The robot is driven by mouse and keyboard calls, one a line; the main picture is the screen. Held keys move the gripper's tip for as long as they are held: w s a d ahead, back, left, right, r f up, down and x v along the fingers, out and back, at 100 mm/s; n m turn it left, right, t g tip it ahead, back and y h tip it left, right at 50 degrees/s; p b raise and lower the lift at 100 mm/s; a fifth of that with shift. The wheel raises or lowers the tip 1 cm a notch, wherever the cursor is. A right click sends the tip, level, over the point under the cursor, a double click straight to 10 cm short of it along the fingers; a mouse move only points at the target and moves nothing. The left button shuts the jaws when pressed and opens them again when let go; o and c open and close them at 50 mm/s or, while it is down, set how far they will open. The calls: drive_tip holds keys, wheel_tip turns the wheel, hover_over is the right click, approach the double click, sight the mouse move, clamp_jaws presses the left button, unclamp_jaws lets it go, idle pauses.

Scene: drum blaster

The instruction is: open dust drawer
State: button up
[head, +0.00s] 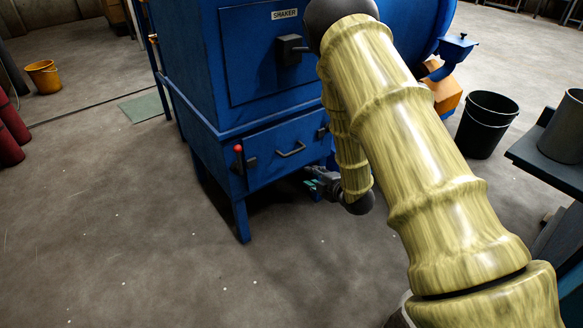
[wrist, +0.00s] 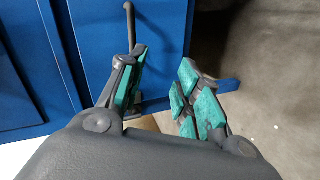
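The dust drawer (head: 272,158) is the blue front panel low on the blue shaker machine, and it looks shut. Its grey bar handle (head: 291,150) is at the panel's middle; a grey bar, likely this handle, shows at the top of the wrist view (wrist: 130,25). A latch with a red knob (head: 239,150) is at the drawer's left, and a dark latch (head: 322,131) at its right, partly hidden by my arm. My gripper (head: 314,185) is below and right of the handle, apart from it. In the wrist view its teal-padded fingers (wrist: 163,72) are open and empty.
The machine's blue legs (head: 242,221) stand on the grey floor. A black bucket (head: 487,124) and a dark bench (head: 550,160) are at the right. A yellow bucket (head: 43,74) and red cylinders (head: 10,130) are at the left. The floor in front of the drawer is clear.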

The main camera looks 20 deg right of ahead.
sight(291, 153)
drive_tip(key=shift+w+a+f+n+t+y+b, duration=0.2)
drive_tip(key=shift+w+a+n+b, duration=0.7)
drive_tip(key=shift+w, duration=1.5)
drive_tip(key=shift+w+a+r+n+t+y+b, duration=0.3)
drive_tip(key=shift+w+b, duration=1.1)
drive_tip(key=shift+w, duration=1.05)
drive_tip(key=shift+w+a+f+n+t+y+b, duration=0.15)
drive_tip(key=shift+w+a+n+y+b, duration=0.35)
drive_tip(key=shift+w+b, duration=1.3)
drive_tip(key=shift+w+a+p, duration=0.1)
drive_tip(key=shift+w+p, duration=0.5)
drive_tip(key=shift+p, duration=0.05)
drive_tip(key=shift+c, duration=0.4)
clamp_jaws()
